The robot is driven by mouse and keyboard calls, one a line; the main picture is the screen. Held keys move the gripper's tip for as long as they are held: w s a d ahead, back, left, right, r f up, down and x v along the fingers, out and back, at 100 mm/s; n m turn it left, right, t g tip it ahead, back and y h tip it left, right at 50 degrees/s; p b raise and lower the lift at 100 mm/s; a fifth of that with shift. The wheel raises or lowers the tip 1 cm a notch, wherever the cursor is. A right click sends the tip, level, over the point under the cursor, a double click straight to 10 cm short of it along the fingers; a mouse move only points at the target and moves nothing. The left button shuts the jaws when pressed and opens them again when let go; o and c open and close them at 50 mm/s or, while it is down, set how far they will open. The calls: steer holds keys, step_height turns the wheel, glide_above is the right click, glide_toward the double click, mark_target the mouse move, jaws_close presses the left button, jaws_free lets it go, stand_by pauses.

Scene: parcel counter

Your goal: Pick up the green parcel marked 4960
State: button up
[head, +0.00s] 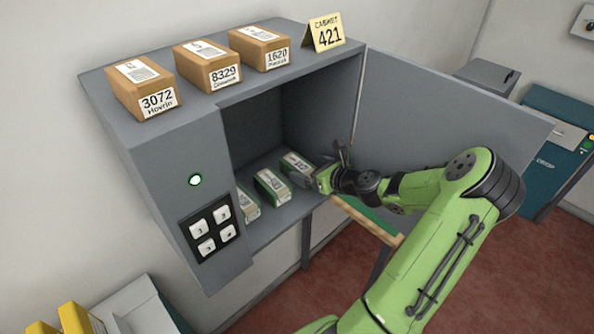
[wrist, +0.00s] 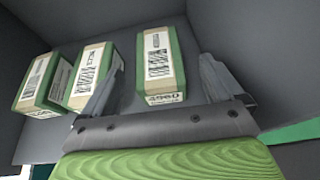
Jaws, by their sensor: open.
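The green parcel marked 4960 (wrist: 178,62) lies inside the open cabinet, with a white barcode label on top and its number on the near end face. It is the rightmost of the parcels in the wrist view. In the head view the rightmost parcel (head: 297,163) is partly hidden by my gripper (head: 328,170). In the wrist view my gripper (wrist: 161,62) is open, with one finger on each side of the 4960 parcel. A gap shows on both sides. I cannot tell how far down the fingers reach.
Two more green parcels, a middle one (head: 271,185) and a left one (head: 248,206), lie beside it. Brown boxes (head: 208,66) and a yellow 421 sign (head: 326,32) stand on top.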

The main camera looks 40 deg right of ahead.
mark_target(303, 167)
steer(key=x, duration=0.5)
steer(key=shift+w+a+f, duration=0.1)
steer(key=shift+w, duration=0.2)
steer(key=shift+s, duration=0.2)
steer(key=shift+c, duration=0.2)
steer(key=shift+c, duration=1.1)
steer(key=c, duration=0.9)
